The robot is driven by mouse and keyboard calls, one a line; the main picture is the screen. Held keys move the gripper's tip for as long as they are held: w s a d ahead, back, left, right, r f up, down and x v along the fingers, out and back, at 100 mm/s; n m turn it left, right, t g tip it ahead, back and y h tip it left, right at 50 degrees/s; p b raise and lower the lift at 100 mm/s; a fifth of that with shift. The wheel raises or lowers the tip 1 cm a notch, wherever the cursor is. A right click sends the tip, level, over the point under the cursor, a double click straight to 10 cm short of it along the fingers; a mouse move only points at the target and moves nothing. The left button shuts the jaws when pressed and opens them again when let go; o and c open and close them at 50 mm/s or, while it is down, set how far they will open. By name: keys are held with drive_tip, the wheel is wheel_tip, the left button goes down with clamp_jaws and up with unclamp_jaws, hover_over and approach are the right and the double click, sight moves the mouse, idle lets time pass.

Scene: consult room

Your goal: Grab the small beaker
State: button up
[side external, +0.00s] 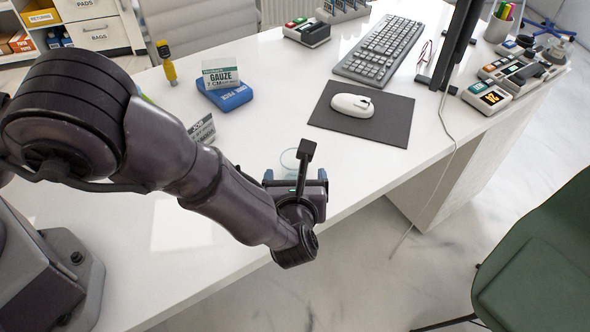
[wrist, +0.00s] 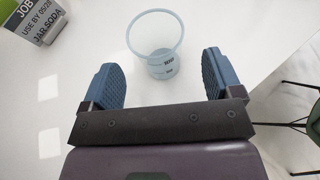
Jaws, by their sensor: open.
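The small beaker (wrist: 155,45) is clear with a bluish rim and dark graduation marks. In the wrist view it stands on the white desk at top centre, beyond and between my finger pads. My gripper (wrist: 165,80) is open, with one blue ribbed pad on each side and nothing between them. In the side external view my gripper (side external: 296,180) is low over the front part of the desk. The beaker's pale rim (side external: 289,157) shows just behind it there, and its lower part is hidden.
A labelled jar card (side external: 202,130) stands left of the beaker. A gauze box (side external: 222,78) on a blue pack and a yellow bottle (side external: 167,63) are farther back. A mouse (side external: 352,105) lies on a dark mat to the right. The desk's front edge is close to my gripper.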

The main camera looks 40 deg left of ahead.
sight(295, 173)
drive_tip(key=x, duration=0.5)
drive_tip(key=shift+w+a, duration=0.15)
drive_tip(key=shift+r, duration=0.1)
drive_tip(key=c, duration=1)
